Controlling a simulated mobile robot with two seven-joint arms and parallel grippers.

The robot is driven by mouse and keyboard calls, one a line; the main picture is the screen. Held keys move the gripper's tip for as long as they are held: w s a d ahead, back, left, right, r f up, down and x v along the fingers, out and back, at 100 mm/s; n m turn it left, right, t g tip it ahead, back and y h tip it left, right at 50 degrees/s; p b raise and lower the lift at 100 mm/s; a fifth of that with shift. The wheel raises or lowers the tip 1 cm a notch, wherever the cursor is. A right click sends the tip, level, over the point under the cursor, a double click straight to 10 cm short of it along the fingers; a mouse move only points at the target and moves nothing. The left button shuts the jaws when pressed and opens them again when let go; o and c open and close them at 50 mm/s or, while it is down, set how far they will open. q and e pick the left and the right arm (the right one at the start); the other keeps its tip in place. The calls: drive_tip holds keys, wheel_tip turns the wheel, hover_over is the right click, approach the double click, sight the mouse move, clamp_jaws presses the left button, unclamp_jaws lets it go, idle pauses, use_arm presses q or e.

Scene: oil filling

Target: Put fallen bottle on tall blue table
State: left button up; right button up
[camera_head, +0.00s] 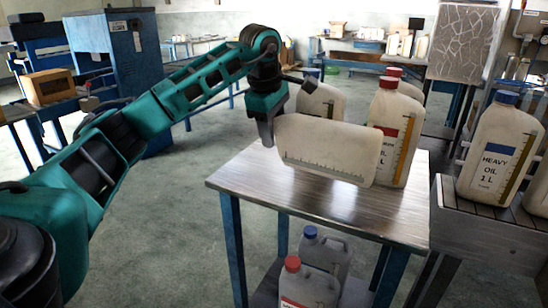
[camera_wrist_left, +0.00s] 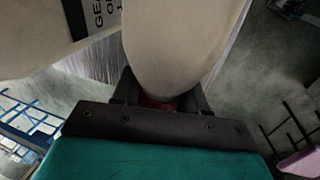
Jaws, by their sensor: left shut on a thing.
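The fallen bottle (camera_head: 330,148) is a cream jug lying on its side, at the tall blue table (camera_head: 240,185), which has a steel top and blue legs. My left gripper (camera_head: 268,128) is at the bottle's left, neck end. In the left wrist view the bottle (camera_wrist_left: 180,45) points its neck into my left gripper (camera_wrist_left: 158,100), shut around it, with a bit of red between the fingers. I cannot tell whether the bottle touches the tabletop or hangs just above it. My right gripper is in neither view.
Upright bottles (camera_head: 404,125) stand behind the held one, close to it. Two more jugs (camera_head: 310,285) stand under the tabletop. A heavy oil bottle (camera_head: 497,150) stands on the grey slatted surface (camera_head: 490,225) at right. The table's front left top is clear.

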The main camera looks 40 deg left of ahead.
use_arm(q)
wheel_tip(320, 180, down, 5)
drive_tip(key=shift+r+b, duration=0.15)
drive_tip(key=shift+b, duration=0.2)
drive_tip(key=shift+f, duration=0.4)
drive_tip(key=o, duration=1.1)
drive_tip(key=shift+c, duration=0.2)
drive_tip(key=shift+r, duration=0.15)
